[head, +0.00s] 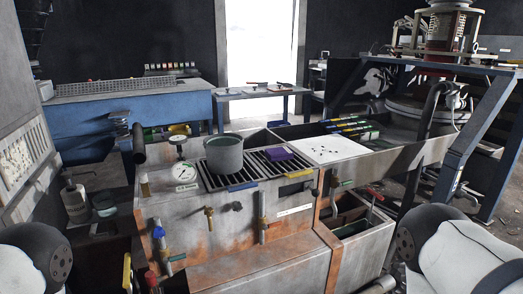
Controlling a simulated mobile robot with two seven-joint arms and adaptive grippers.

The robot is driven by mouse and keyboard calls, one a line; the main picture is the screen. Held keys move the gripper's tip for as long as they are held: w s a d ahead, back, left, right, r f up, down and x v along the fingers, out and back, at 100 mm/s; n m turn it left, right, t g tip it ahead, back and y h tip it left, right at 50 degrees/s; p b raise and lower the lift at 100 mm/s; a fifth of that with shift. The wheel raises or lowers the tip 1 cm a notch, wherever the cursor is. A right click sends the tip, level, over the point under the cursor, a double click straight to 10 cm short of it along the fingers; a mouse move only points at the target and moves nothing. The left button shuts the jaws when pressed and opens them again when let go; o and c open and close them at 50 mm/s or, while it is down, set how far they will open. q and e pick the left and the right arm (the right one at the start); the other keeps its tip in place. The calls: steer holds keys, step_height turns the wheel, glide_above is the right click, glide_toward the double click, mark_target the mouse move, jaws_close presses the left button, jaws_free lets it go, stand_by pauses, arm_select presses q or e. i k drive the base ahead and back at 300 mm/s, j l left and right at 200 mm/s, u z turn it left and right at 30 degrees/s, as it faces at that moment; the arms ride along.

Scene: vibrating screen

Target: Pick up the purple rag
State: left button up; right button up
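The purple rag (278,154) is a small folded purple piece lying on the right-hand dark grate (291,164) on top of the metal workbench. A grey pot (224,154) stands to its left on the other grate, apart from the rag. White and dark parts of my own arms show at the lower left and lower right corners, well away from the rag. Neither of my grippers is in view.
A white perforated plate (328,149) lies right of the rag. A blue-framed machine (467,143) rises at the right. A blue table (262,94) stands behind, before a bright doorway.

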mark_target(283, 153)
steer(key=i+l+u, duration=0.15)
steer(key=l+u, duration=0.25)
steer(key=l, duration=0.3)
steer(key=l+u, duration=0.4)
steer(key=l, duration=0.3)
steer(key=l+u, duration=0.4)
steer(key=l, duration=0.35)
steer(key=k+l+u, duration=0.1)
steer(key=l+u, duration=0.3)
steer(key=l, duration=0.3)
